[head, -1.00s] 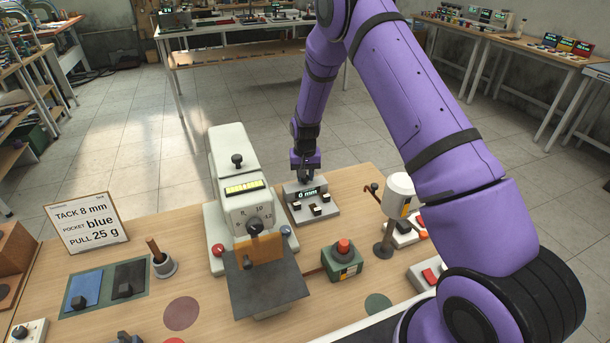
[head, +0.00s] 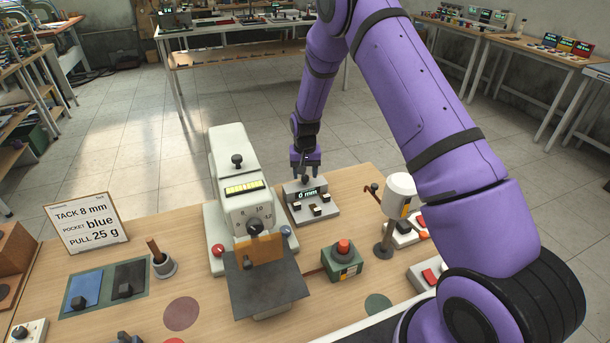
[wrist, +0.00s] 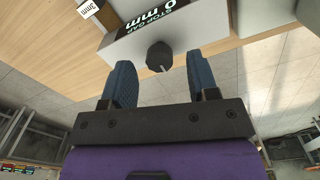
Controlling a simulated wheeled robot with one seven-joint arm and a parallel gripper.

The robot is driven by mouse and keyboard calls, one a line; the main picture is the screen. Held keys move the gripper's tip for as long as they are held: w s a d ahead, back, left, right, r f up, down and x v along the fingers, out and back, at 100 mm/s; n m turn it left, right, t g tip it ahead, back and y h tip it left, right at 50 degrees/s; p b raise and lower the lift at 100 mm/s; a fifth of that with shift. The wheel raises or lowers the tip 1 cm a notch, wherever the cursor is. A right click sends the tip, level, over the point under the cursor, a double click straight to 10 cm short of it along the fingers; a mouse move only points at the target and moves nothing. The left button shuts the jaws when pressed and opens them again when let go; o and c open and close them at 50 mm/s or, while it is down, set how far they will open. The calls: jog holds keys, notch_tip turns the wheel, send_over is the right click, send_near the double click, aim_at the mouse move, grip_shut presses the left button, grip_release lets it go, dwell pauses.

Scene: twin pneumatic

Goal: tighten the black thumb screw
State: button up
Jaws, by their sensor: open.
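The black thumb screw (wrist: 157,56) is a dark faceted knob with a pale line on it. It stands on the grey stop gap unit (wrist: 215,22), whose display reads 0 mm. In the head view the screw (head: 306,180) is at the unit's back edge, below my gripper (head: 305,170). In the wrist view my gripper (wrist: 161,72) is open, with one blue finger on each side of the screw and a visible gap to both. Nothing is held. How far the fingertips are above the screw is hard to tell.
The white machine (head: 237,180) with a scale dial stands left of the unit. A green box with a red button (head: 343,260) and a white cylinder on a post (head: 398,195) stand to its right. A sign (head: 86,222) reads TACK 8 mm, POCKET blue, PULL 25 g.

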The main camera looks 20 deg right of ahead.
notch_tip(320, 180, up, 10)
jog(key=shift+f, duration=0.2)
dwell(0.5)
notch_tip(320, 180, up, 15)
jog(key=t, duration=0.1)
send_over(305, 177)
jog(key=s, duration=0.6)
jog(key=s+d+r+n+t, duration=0.1)
jog(key=s+r+t, duration=0.1)
jog(key=s+r, duration=0.85)
jog(key=s+r+n+t, duration=0.1)
jog(key=s+r, duration=0.2)
jog(key=s, duration=0.9)
jog(key=s+r+n+t, duration=0.1)
jog(key=s+r, duration=0.3)
jog(key=s, duration=0.9)
jog(key=shift+s+d, duration=0.25)
jog(key=shift+d, duration=0.15)
